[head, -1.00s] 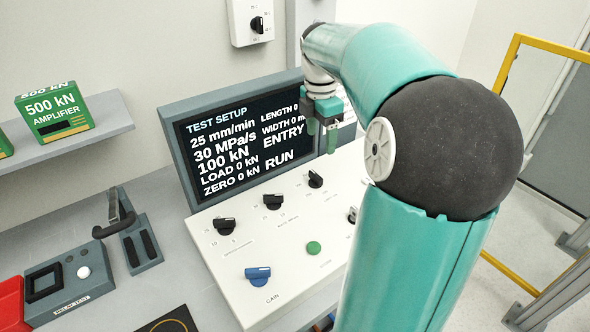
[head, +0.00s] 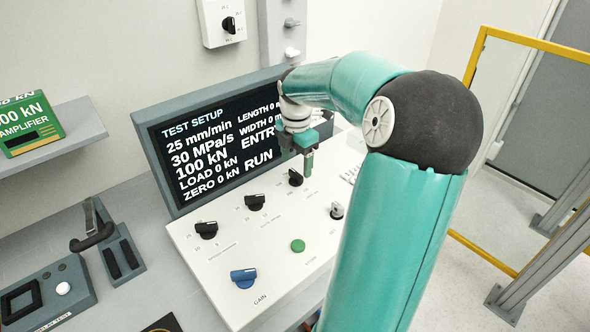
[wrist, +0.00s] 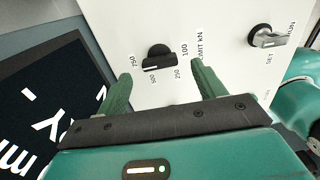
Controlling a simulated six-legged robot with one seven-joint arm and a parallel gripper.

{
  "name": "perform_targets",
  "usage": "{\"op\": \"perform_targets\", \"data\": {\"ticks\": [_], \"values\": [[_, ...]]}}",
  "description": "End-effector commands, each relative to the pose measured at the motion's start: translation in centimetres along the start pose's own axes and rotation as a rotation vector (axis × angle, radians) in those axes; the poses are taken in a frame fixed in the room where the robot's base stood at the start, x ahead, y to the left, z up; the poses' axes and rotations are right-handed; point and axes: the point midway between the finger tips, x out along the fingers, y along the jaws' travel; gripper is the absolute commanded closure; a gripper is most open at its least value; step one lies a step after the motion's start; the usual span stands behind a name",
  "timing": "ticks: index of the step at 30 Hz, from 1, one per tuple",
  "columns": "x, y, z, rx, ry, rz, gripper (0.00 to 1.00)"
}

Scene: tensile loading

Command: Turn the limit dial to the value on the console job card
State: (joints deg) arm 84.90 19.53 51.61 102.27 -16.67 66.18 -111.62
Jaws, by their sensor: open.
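The limit dial (wrist: 158,56) is a black knob on the white console panel (head: 215,285). It is marked 750, 500, 250 and 100 with "LIMIT kN" beside it. The dial also shows in the head view (head: 295,178), just below my gripper (head: 298,160). In the wrist view my gripper (wrist: 160,75) is open, with its green fingers spread to either side of the dial and nothing between them. I cannot tell for sure which mark the dial points at. The console screen (head: 215,150) reads "TEST SETUP", 25 mm/min, 30 MPa/s and 100 kN.
Two other black knobs (head: 206,230) (head: 255,202), a blue gain knob (head: 243,278), a green button (head: 298,246) and a metal key switch (head: 337,211) share the panel. The screen stands close behind my gripper. A yellow-framed barrier (head: 470,60) is at right.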

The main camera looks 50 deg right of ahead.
Motion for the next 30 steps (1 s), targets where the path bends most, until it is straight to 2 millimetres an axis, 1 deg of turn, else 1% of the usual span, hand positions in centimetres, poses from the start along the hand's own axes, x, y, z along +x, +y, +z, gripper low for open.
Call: {"op": "perform_targets", "data": {"ticks": [1,3,6,10,17,21,24,30], "values": [[0.9,0.0,-0.1,-0.001,0.005,-0.001,0.31],[1.9,0.1,-0.1,-0.002,0.003,-0.001,0.31],[2.9,0.2,-0.2,-0.002,0.002,0.000,0.31],[3.4,0.2,-0.2,-0.003,0.000,0.001,0.31],[3.5,0.2,-0.2,-0.002,0.000,0.001,0.31],[3.5,0.2,-0.2,-0.002,0.000,0.001,0.58],[3.5,0.2,-0.2,-0.002,0.000,0.000,0.76],[3.4,0.2,-0.2,0.006,0.000,0.000,0.76]]}}
